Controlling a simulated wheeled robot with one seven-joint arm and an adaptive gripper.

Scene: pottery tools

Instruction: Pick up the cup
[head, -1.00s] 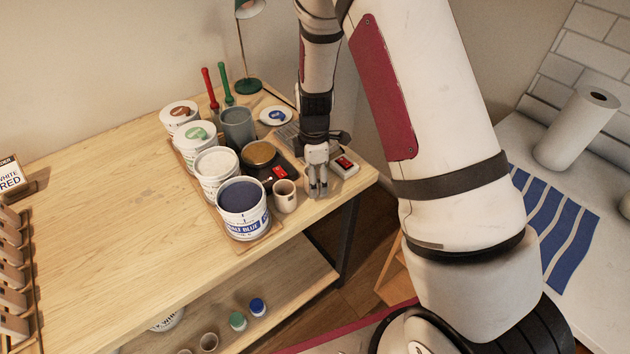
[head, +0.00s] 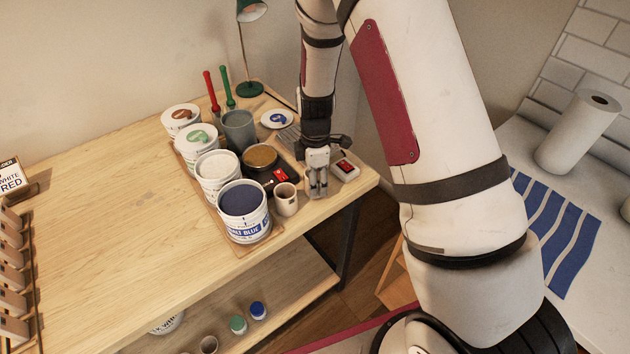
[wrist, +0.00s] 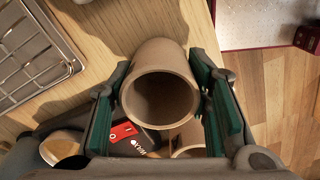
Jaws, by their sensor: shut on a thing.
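A grey-brown cup (wrist: 162,92) sits between the two green-padded fingers of my gripper (wrist: 168,105) in the wrist view, its open mouth facing the camera. My gripper is shut on its sides. In the head view my gripper (head: 318,182) points down over the table's right end, and the fingers largely hide the held cup. I cannot tell whether it touches the table. A second, similar cup (head: 286,205) stands just left of my gripper. Part of its rim also shows in the wrist view (wrist: 188,140), below the held cup.
Left of the second cup stands the cobalt blue tub (head: 243,210), with several more tubs behind. The table's edge is just right of my gripper.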

